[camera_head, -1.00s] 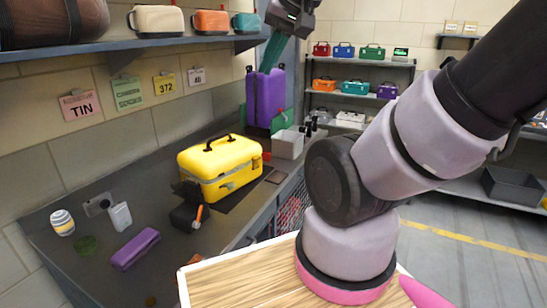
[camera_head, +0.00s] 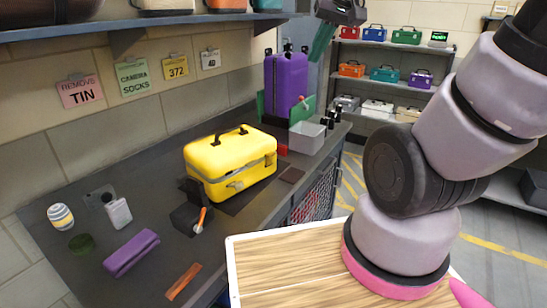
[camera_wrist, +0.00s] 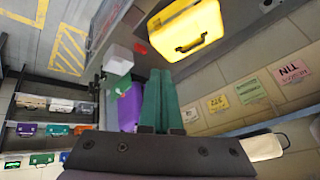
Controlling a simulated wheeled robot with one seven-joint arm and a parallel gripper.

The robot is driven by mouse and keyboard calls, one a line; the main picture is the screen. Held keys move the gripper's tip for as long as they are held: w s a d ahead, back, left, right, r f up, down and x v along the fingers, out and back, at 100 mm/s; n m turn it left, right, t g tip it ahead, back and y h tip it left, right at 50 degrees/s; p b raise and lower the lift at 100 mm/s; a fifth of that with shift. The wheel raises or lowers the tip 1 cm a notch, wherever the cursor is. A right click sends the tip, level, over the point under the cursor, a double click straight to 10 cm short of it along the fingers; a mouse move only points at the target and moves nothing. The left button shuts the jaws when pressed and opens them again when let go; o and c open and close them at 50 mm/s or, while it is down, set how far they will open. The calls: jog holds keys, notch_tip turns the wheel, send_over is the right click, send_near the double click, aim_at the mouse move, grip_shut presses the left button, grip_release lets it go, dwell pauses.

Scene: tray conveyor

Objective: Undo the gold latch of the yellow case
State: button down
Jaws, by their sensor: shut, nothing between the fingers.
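The yellow case (camera_head: 230,160) stands closed and upright on the dark counter, its black handle (camera_head: 230,133) on top. A small latch (camera_head: 236,185) shows on its front below the grey seam; its gold colour is hard to make out. In the wrist view the case (camera_wrist: 180,28) appears upside down near the top, with its latch not clear. My gripper (camera_head: 318,50) is high at the upper right, well behind and above the case, apart from it. In the wrist view its teal fingers (camera_wrist: 160,80) are together and empty.
A purple suitcase (camera_head: 285,85) and a grey bin (camera_head: 307,138) stand behind the case. A black holder (camera_head: 190,215) with an orange-handled tool, a purple case (camera_head: 131,253) and small items lie in front and left. A shelf (camera_head: 120,25) overhangs the counter.

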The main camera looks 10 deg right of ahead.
jog(key=w+a+f+n+g, duration=0.2)
jog(key=w+f+n, duration=0.2)
jog(key=w+f, duration=0.75)
jog(key=n+g, duration=0.1)
jog(key=n, duration=0.3)
send_near(272, 154)
jog(key=shift+x, duration=3.5)
jog(key=s+d+r+m+t, duration=0.15)
jog(key=s+r, duration=0.25)
jog(key=r, duration=0.8)
jog(key=s+d+r+m+t, duration=0.1)
jog(key=s+d+r+m, duration=0.2)
jog(key=r, duration=1)
jog(key=s+r+m+t, duration=0.1)
jog(key=s+r+m, duration=0.2)
jog(key=s+r, duration=0.3)
jog(key=s+d+r+m, duration=0.1)
jog(key=s+r+m, duration=0.2)
jog(key=s, duration=1)
notch_tip(272, 154, up, 3)
jog(key=shift+s+d+r+t, duration=0.1)
jog(key=shift+s+d+t, duration=0.05)
jog(key=shift+d+t, duration=0.2)
